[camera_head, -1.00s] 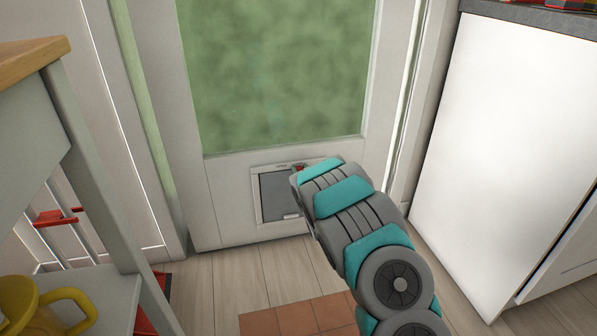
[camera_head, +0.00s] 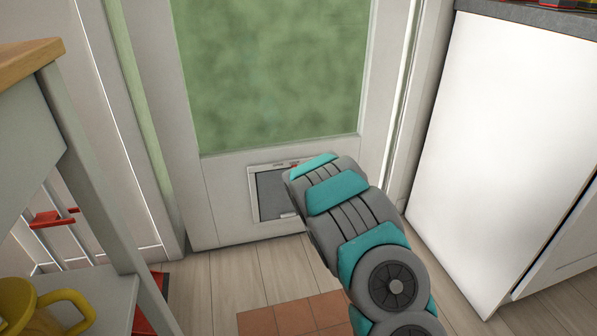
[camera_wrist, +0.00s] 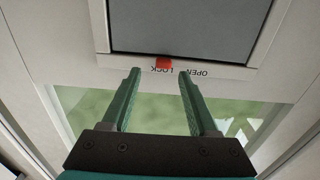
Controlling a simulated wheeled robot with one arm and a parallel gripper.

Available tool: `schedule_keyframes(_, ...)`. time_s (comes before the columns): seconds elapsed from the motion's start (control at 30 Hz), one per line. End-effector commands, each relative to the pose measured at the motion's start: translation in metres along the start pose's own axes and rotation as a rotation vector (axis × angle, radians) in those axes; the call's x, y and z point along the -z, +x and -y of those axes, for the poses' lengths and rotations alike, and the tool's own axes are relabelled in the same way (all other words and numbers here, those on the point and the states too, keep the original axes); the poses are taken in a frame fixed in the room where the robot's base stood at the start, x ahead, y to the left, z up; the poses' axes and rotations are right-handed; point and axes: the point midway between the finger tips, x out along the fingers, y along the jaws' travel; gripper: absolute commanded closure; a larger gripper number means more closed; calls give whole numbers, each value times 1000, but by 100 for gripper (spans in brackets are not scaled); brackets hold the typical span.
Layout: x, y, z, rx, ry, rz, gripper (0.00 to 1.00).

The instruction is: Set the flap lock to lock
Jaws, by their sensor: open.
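The pet flap (camera_head: 272,193) is a grey panel in a white frame, low in the door. Its upper right part is hidden by my arm in the head view. In the wrist view the flap (camera_wrist: 185,28) appears upside down. A small red slider (camera_wrist: 163,62) sits on the frame edge beside the printed word LOCK, with OPEN to the right of it in the picture. My gripper (camera_wrist: 160,74) is open and empty, its two green fingers pointing at the frame on either side of the slider. Whether they touch the frame is unclear.
A glazed door panel (camera_head: 270,75) rises above the flap. A white cabinet (camera_head: 500,150) stands at right. A grey shelf unit with a yellow mug (camera_head: 45,310) is at left. Terracotta tiles (camera_head: 295,316) and wooden floor lie in front of the door.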

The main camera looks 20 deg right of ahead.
Motion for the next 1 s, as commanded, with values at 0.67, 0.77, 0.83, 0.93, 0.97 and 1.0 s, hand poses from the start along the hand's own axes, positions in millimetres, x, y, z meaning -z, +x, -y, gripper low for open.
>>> schedule_keyframes(0.67,1,-36,-1,-4,0,5,40)
schedule_keyframes(0.77,10,-36,-4,-19,-7,30,40)
schedule_keyframes(0.83,19,-39,-10,-44,-17,74,40)
schedule_keyframes(0.93,34,-48,-20,-94,-27,169,40)
schedule_keyframes(0.97,39,-51,-23,-108,-29,200,40)
schedule_keyframes(1.0,44,-58,-26,-127,-32,246,40)
